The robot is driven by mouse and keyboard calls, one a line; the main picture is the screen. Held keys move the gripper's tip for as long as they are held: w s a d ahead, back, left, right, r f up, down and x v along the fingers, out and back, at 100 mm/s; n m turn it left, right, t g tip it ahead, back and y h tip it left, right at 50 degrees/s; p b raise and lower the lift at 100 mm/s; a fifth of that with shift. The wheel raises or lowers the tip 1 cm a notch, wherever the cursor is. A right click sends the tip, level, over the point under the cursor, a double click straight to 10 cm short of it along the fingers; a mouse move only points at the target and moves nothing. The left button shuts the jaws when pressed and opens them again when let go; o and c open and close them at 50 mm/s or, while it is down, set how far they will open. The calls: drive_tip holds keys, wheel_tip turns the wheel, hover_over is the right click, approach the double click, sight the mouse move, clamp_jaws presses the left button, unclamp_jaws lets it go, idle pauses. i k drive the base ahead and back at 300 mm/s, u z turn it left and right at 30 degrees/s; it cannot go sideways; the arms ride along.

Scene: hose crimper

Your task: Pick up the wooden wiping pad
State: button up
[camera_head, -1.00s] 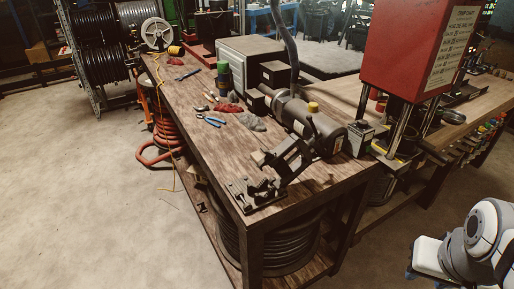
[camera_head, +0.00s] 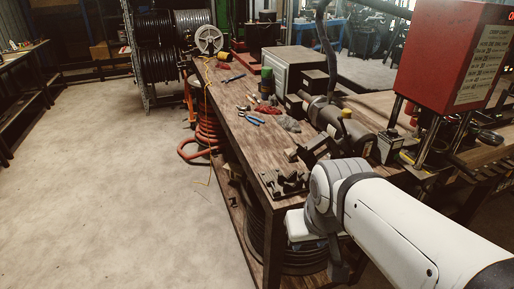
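I cannot make out the wooden wiping pad for certain. A small pale wooden-looking piece (camera_head: 291,154) shows beside the black lever tool on the near end of the workbench, too small to identify. My white arm reaches in from the lower right. Its wrist end, with my gripper (camera_head: 318,240), is in front of the bench's near corner. The fingers do not show clearly, so I cannot tell whether they are open or shut, and I see nothing held.
A red press (camera_head: 450,55) stands at right. An orange hose (camera_head: 207,135) hangs at left. The concrete floor at left is clear.

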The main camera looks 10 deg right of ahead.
sight(288, 152)
drive_tip(key=i, duration=1)
drive_tip(key=u, duration=0.05)
